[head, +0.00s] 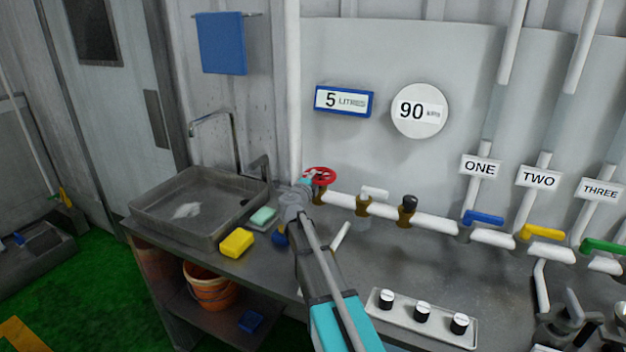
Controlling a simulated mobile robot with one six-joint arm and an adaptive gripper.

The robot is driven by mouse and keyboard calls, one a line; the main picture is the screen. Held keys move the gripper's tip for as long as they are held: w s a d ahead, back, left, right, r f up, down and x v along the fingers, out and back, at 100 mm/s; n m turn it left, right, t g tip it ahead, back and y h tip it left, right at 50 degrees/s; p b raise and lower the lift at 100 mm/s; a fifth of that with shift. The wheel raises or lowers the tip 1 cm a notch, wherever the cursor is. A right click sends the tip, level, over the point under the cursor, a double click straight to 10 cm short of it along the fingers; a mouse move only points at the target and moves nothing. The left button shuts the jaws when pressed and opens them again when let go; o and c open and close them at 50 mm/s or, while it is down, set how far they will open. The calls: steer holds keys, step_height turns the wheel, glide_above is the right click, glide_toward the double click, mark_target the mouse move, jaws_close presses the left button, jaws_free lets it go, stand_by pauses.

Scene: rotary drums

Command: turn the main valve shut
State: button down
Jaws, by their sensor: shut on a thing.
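The red handwheel (324,171), which I take to be the main valve, sits on a brass body at the left end of the white pipe (340,201). My gripper (308,183) is at the left side of the wheel, shut on its rim. My wrist and arm come up from the lower middle of the view and hide part of the counter and the area just below the valve. The fingers are small here, and the wheel's turn angle cannot be read.
A sink (150,210) with a tap, a yellow sponge (237,242) and a green soap bar (263,216) lie left of my arm. Blue (484,217), yellow (541,231) and green (603,246) levers and a knob panel (418,322) are to the right.

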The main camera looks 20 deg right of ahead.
steer(key=m+g+h, duration=0.2)
steer(key=w+m+g+h, duration=0.1)
steer(key=m+g, duration=0.1)
steer(key=g, duration=0.1)
steer(key=w+m+g+h, duration=0.1)
steer(key=m+g+h, duration=0.1)
steer(key=shift+d+g+h, duration=0.1)
steer(key=shift+g+h, duration=0.2)
steer(key=shift+g, duration=0.1)
steer(key=m+g, duration=0.2)
steer(key=g, duration=0.1)
steer(key=shift+w+d+h, duration=0.1)
steer(key=shift+d+h, duration=0.05)
steer(key=shift+h, duration=0.25)
steer(key=shift+d+m+g, duration=0.1)
steer(key=shift+m+g, duration=0.6)
steer(key=shift+g, duration=0.6)
steer(key=c, duration=0.6)
jaws_free()
steer(key=shift+o, duration=0.2)
steer(key=a, duration=1.2)
steer(key=shift+s, duration=0.3)
